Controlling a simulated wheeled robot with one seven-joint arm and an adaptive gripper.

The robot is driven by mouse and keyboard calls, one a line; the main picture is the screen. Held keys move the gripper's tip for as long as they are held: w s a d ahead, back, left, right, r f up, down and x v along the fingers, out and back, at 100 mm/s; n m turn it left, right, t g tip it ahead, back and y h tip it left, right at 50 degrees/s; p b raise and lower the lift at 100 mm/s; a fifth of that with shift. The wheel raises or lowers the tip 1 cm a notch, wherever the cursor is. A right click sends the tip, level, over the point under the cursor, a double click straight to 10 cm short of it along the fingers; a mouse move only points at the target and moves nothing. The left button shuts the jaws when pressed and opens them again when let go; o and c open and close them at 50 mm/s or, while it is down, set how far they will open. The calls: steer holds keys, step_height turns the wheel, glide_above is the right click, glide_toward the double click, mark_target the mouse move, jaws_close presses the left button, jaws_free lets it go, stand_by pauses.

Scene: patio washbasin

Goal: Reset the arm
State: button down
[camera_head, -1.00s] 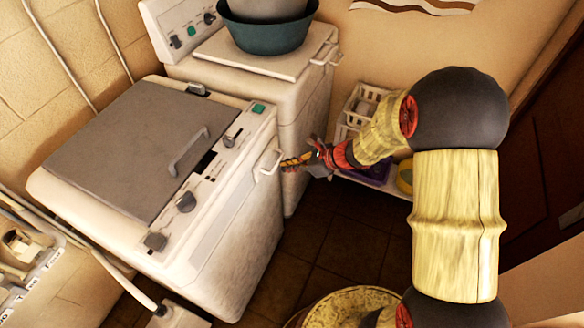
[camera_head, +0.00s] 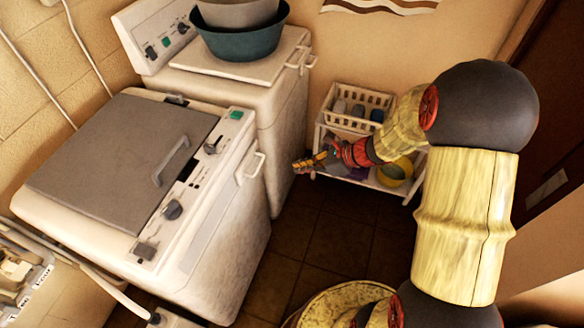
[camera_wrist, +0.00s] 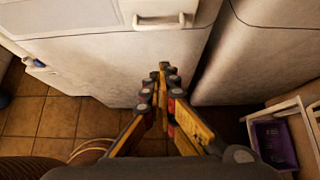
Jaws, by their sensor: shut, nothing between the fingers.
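My gripper (camera_head: 298,166) is shut and empty, with red and yellow fingers. In the head view it hangs in the air to the right of the near washing machine (camera_head: 215,262), apart from its side handle (camera_head: 251,168). In the wrist view, the fingertips of my gripper (camera_wrist: 163,68) meet in front of the white machine wall (camera_wrist: 95,65), below a white handle (camera_wrist: 160,21). My arm reaches in from the right, bent at the elbow.
A second machine (camera_head: 287,130) behind carries a teal basin (camera_head: 245,42). A white shelf (camera_head: 322,135) with a basket (camera_head: 372,98) and a yellow item (camera_head: 396,172) stands behind my gripper. A purple crate (camera_wrist: 273,142) shows in the wrist view. The tiled floor (camera_head: 320,240) between is clear.

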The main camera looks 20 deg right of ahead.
steer(key=shift+s+d+r, duration=0.2)
steer(key=shift+d, duration=0.05)
steer(key=s+r+n+g+h, duration=0.2)
steer(key=s+n+g, duration=0.1)
steer(key=s+n, duration=0.4)
steer(key=s+r+n+g+h, duration=0.1)
steer(key=s+r+n+g, duration=0.1)
steer(key=s+n, duration=0.6)
steer(key=s+r+n+t+h, duration=0.2)
steer(key=r+n, duration=0.3)
steer(key=r, duration=0.4)
steer(key=s+a+r+n+t+h, duration=0.1)
steer(key=s+r+n+t+h, duration=0.1)
steer(key=s+r+n, duration=0.3)
step_height(320, 180, up, 4)
steer(key=shift+s+r+t+h, duration=0.2)
steer(key=shift+s+t+h, duration=0.15)
steer(key=shift+h, duration=0.25)
